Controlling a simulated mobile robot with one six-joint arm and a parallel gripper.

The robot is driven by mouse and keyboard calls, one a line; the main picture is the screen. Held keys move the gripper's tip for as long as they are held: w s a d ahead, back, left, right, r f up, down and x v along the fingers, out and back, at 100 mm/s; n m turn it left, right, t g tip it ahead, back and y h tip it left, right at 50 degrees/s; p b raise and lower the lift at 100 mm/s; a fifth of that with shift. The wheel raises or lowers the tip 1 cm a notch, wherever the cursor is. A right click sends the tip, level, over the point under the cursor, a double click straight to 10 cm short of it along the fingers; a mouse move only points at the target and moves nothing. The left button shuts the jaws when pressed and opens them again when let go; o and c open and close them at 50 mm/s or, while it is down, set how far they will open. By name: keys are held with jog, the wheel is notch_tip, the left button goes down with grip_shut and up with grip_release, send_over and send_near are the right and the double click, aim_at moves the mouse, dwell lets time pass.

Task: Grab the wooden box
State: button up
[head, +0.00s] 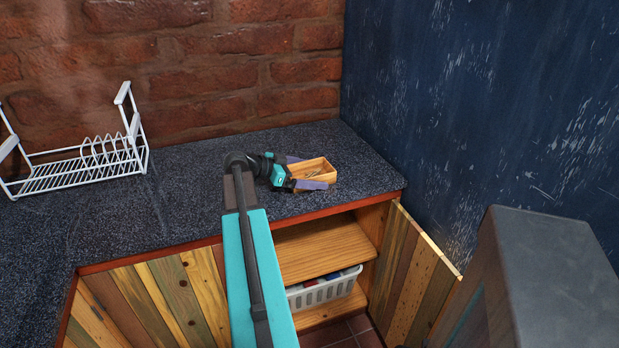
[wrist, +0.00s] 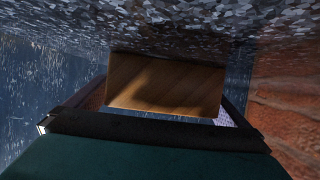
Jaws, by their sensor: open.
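The wooden box (head: 322,164) is a small open-topped tray of light wood on the dark speckled countertop, near the right corner. Some small thin items lie inside it. My gripper (head: 311,172) is open, with one purple-grey finger along the far side of the box and one along the near side. In the wrist view the box's flat end wall (wrist: 165,86) fills the middle, between the fingers. I cannot tell whether either finger touches it.
A white wire dish rack (head: 75,168) stands at the left of the countertop (head: 180,190). A brick wall is behind and a dark blue wall is at the right. Below, a plank cabinet door (head: 410,275) hangs open, showing a shelf and a white basket (head: 325,289).

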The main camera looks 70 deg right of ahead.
jog(key=c, duration=1.2)
jog(key=shift+r, duration=0.15)
jog(key=shift+r+b, duration=0.4)
jog(key=shift+r, duration=1.05)
jog(key=shift+s+a+r, duration=0.15)
jog(key=shift+s+a, duration=0.05)
jog(key=s+a, duration=0.2)
jog(key=s+a+b, duration=0.1)
jog(key=s+a, duration=0.1)
jog(key=a, duration=0.1)
jog(key=s+a+r, duration=0.1)
jog(key=s+a, duration=0.1)
jog(key=s, duration=0.1)
jog(key=shift+a+b, duration=0.25)
jog(key=shift+b, duration=0.05)
jog(key=shift+s+a+f+b, duration=0.15)
jog(key=shift+a+f+b, duration=0.05)
jog(key=shift+b, duration=0.3)
jog(key=s+a+b, duration=0.1)
jog(key=b, duration=0.4)
jog(key=shift+s+a+r, duration=0.1)
jog(key=shift+s+a, duration=0.2)
jog(key=shift+a, duration=0.05)
